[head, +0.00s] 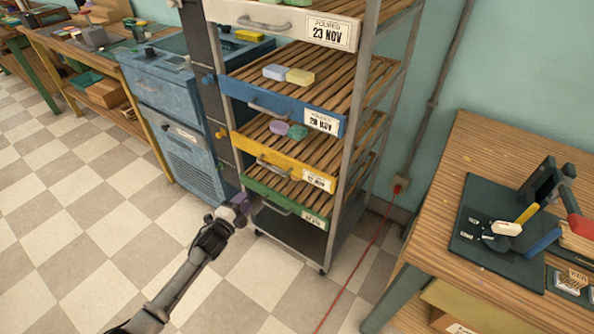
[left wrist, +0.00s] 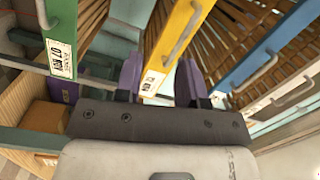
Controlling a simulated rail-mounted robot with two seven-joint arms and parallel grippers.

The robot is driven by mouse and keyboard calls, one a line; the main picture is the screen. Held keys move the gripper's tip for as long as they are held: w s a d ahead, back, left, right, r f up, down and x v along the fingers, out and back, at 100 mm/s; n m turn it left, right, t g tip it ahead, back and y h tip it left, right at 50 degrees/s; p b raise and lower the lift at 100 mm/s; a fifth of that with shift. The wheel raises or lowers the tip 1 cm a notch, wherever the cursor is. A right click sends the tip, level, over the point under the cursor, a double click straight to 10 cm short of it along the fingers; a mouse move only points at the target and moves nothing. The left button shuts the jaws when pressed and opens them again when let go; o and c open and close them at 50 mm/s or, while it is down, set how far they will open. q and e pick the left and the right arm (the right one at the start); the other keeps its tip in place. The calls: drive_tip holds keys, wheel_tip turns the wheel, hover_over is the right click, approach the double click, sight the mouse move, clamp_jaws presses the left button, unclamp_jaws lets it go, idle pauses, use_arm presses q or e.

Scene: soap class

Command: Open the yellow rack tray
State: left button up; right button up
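The yellow rack tray (head: 290,162) has a slatted wooden bed, a grey bar handle (head: 272,168) and a white date label. Its front is roughly in line with the blue tray above. My left gripper (head: 241,202) is below and left of the yellow tray's handle, close to the green tray's left end. In the left wrist view the two purple fingers of the left gripper (left wrist: 160,78) stand apart with nothing held between them. The yellow tray front (left wrist: 178,45) and its handle (left wrist: 184,38) appear ahead, apart from the fingers. My right gripper is not in view.
The rack holds the white tray (head: 290,26), the blue tray (head: 285,103) and the green tray (head: 285,204). A blue cabinet (head: 160,95) stands left of the rack. A wooden table (head: 480,150) with tools is at right. The checkered floor in front is clear.

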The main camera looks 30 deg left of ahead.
sight(271, 169)
use_arm(q)
drive_tip(key=shift+w+d+r+m+t+h+b, duration=0.4)
drive_tip(key=shift+w+r+m+b, duration=0.4)
drive_tip(key=shift+w, duration=1.4)
drive_tip(key=shift+w+d+r+m+t+h+b, duration=0.4)
drive_tip(key=shift+w+r+b, duration=0.6)
drive_tip(key=shift+w, duration=1.2)
drive_tip(key=shift+w+d+r+m+t+h+b, duration=0.3)
drive_tip(key=shift+w+r+m+b, duration=0.6)
drive_tip(key=shift+w, duration=1.3)
drive_tip(key=shift+c, duration=0.2)
clamp_jaws()
